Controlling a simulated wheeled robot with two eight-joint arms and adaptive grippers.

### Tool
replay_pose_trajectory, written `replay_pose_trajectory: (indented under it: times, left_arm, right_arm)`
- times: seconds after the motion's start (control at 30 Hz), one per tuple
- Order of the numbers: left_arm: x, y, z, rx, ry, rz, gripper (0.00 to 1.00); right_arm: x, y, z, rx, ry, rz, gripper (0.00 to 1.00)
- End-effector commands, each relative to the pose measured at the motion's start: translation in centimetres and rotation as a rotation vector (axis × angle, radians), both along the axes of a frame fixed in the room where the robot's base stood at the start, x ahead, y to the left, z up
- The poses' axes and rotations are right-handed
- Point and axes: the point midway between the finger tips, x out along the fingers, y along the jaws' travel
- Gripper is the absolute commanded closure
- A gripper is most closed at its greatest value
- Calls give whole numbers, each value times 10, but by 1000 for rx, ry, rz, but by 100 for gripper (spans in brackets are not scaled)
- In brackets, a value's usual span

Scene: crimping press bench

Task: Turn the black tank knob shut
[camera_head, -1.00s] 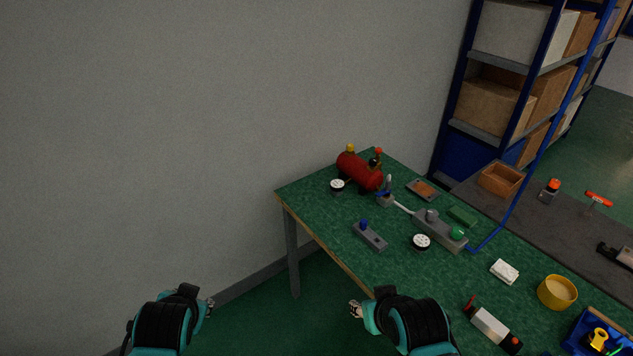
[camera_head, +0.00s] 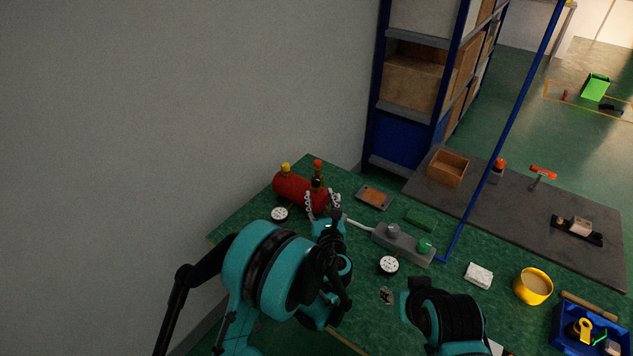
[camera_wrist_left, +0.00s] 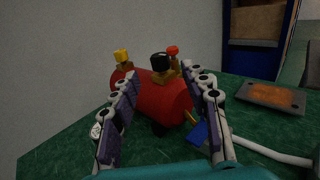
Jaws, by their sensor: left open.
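The red tank (camera_head: 290,187) lies on its side at the far left of the bench. The black knob (camera_head: 316,182) stands on a brass fitting at its right end; it also shows in the left wrist view (camera_wrist_left: 158,60). A yellow knob (camera_wrist_left: 121,55) and a red knob (camera_wrist_left: 172,50) are on top too. My left gripper (camera_head: 322,200) is open and empty at the tank's right end, its spread fingers (camera_wrist_left: 165,78) on either side of the view of the tank and black knob. I cannot tell whether it touches anything. My right gripper (camera_head: 387,296) is low over the bench; its jaws are unclear.
A grey block with a green button (camera_head: 425,246) and a white cable lies right of my left gripper. Gauges, a green block (camera_head: 421,219), a yellow cup (camera_head: 533,286) and a blue bin (camera_head: 590,334) are on the bench. A blue post (camera_head: 507,130) rises behind.

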Motion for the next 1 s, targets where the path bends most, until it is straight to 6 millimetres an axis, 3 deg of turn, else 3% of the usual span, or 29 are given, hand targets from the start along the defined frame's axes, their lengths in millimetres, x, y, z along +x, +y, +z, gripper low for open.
replay_pose_trajectory:
  times: [0.5, 0.87, 1.0]
  left_arm:
    - [69, 10, -3, 16, -3, -2, 54]
    - [76, 11, -1, 15, -3, -3, 54]
    - [76, 11, -1, 15, -3, -3, 89]
  right_arm:
    - [0, 0, -20, 0, 0, 0, 60]
    - [0, 0, -20, 0, 0, 0, 60]
    - [0, 0, -20, 0, 0, 0, 60]
